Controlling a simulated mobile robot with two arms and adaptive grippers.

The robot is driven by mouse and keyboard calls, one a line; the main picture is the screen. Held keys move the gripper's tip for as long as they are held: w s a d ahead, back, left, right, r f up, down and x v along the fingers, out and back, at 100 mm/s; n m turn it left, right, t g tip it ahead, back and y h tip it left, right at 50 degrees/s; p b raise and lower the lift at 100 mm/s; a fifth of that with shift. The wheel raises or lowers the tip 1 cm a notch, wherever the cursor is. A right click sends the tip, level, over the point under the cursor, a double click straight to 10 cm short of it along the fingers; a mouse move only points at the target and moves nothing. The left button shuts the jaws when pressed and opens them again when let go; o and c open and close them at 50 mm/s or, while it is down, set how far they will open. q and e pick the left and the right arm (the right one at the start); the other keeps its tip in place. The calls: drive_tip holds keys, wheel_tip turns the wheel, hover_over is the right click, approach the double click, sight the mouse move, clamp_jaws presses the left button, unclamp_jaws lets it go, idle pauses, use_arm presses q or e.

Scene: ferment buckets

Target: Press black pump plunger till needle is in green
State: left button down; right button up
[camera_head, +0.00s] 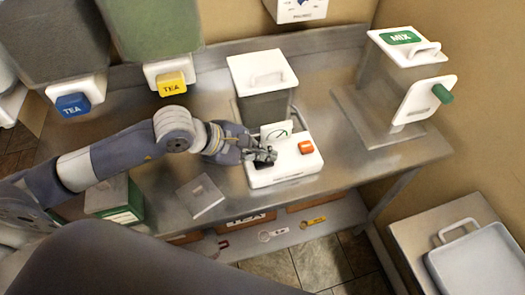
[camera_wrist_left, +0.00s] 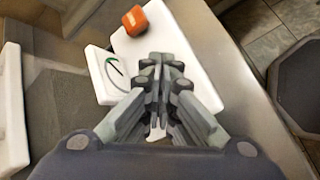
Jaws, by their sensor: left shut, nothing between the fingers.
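The white pump unit (camera_head: 297,170) stands on the metal bench, with an orange button (camera_head: 305,147) on its right and a small gauge (camera_head: 276,130) with a green arc at its back. In the left wrist view the gauge (camera_wrist_left: 112,70) and the button (camera_wrist_left: 135,20) also show; the needle is too small to read. My left gripper (camera_head: 264,156) is over the left part of the pump unit. In the left wrist view its fingers (camera_wrist_left: 164,68) are shut and empty. I cannot make out the black plunger; the fingers may hide it. I cannot tell whether they touch the unit.
A lidded container (camera_head: 264,95) stands behind the pump unit. The MIX container (camera_head: 395,75) is at the right. Tea dispensers with blue (camera_head: 73,104) and yellow (camera_head: 171,83) labels hang at upper left. A small plate (camera_head: 201,197) and a green-white box (camera_head: 120,205) are left.

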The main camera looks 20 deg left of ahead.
idle(0.5)
use_arm(q)
drive_tip(key=shift+r+p, duration=0.65)
drive_tip(key=shift+r, duration=1.2)
wheel_tip(320, 180, up, 5)
drive_tip(key=shift+r+p, duration=0.1)
drive_tip(key=shift+p, duration=1.05)
